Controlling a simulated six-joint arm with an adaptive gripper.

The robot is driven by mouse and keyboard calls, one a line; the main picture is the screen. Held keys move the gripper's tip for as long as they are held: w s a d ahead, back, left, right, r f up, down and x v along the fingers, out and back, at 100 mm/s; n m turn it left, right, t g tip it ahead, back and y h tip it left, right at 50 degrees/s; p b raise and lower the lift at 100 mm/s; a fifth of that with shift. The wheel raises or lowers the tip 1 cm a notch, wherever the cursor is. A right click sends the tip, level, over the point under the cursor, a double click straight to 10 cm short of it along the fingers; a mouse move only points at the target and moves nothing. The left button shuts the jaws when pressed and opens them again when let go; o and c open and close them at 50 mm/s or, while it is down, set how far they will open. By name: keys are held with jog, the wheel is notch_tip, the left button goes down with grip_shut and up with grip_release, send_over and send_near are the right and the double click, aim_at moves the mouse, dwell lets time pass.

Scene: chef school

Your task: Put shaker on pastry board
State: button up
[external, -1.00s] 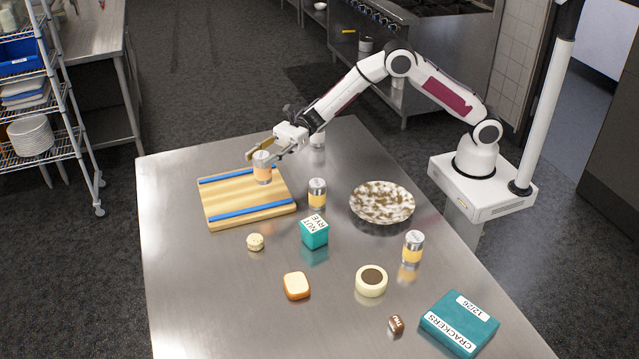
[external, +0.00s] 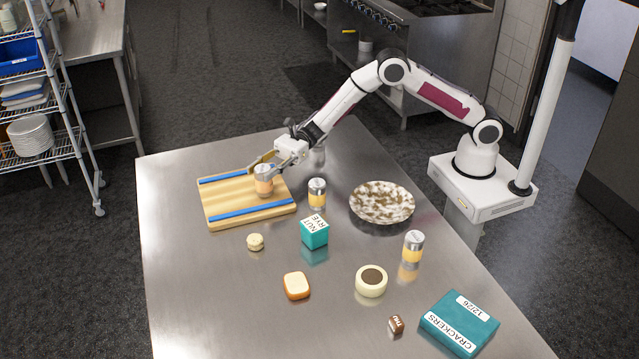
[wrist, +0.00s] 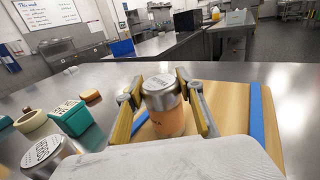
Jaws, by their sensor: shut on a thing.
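The pastry board (external: 222,205) is light wood with two blue strips, at the left of the steel table. My gripper (external: 263,168) is over the board's right part, shut on a shaker (external: 264,186) with an orange body and silver lid. The shaker is upright, at or just above the board; I cannot tell whether it touches. In the wrist view the same shaker (wrist: 168,122) stands between my two yellow-padded fingers, with the board (wrist: 222,105) behind it.
Another shaker (external: 317,193) stands right of the board, and one (external: 413,247) farther right. A teal box (external: 314,236), a speckled plate (external: 382,203), a small round item (external: 255,242), a cheese-like piece (external: 296,286), a round cream item (external: 371,281) and a crackers box (external: 459,322) lie around. The front left table is clear.

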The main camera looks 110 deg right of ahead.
aim_at(268, 166)
jog(key=shift+f, duration=0.15)
jog(key=o, duration=1.2)
jog(key=shift+s+d, duration=0.4)
jog(key=shift+s, duration=0.1)
jog(key=shift+r+v, duration=0.2)
jog(key=shift+v, duration=0.8)
notch_tip(268, 166, up, 7)
jog(key=shift+w+a, duration=0.1)
jog(key=shift+w, duration=0.05)
